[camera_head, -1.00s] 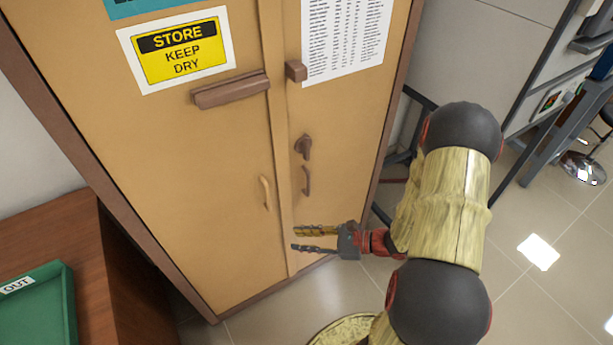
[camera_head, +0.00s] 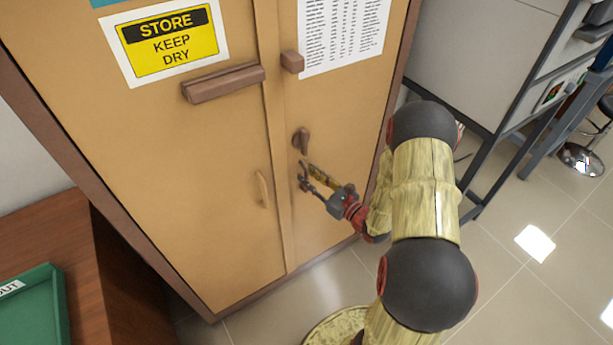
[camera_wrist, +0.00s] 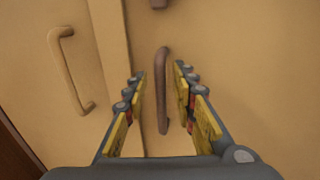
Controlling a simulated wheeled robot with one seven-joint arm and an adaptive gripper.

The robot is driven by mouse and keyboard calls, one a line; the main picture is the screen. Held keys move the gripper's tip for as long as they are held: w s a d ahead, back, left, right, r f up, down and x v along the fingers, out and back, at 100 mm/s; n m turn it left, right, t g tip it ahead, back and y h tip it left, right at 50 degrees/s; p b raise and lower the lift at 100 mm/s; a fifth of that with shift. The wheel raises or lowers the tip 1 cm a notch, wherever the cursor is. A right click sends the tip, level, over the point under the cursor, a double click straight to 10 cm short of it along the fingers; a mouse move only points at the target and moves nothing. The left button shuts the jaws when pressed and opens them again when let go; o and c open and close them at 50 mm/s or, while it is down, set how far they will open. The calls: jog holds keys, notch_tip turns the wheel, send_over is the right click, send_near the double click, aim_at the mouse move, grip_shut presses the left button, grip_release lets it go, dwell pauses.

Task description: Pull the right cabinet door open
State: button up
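The tan cabinet has a right door (camera_head: 335,160) that looks shut, flush beside the left door (camera_head: 150,180). The right door's brown bar handle (camera_wrist: 162,88) stands upright in the wrist view, between the two fingers of my gripper (camera_wrist: 158,80). The fingers are open, one on each side of the handle with gaps showing. In the head view my gripper (camera_head: 307,173) is at the right door and mostly hides the handle. A brown lock knob (camera_head: 301,140) sits just above it.
The left door's pale handle (camera_head: 263,189) is close by, left of my gripper. A brown block (camera_head: 292,61) and a wide brown bar (camera_head: 224,84) stick out higher up. A wooden table with a green tray (camera_head: 35,310) stands left. Tiled floor (camera_head: 500,215) is open at right.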

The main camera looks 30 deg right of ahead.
jog(key=shift+x, duration=0.8)
jog(key=c, duration=0.3)
jog(key=c, duration=0.4)
grip_shut()
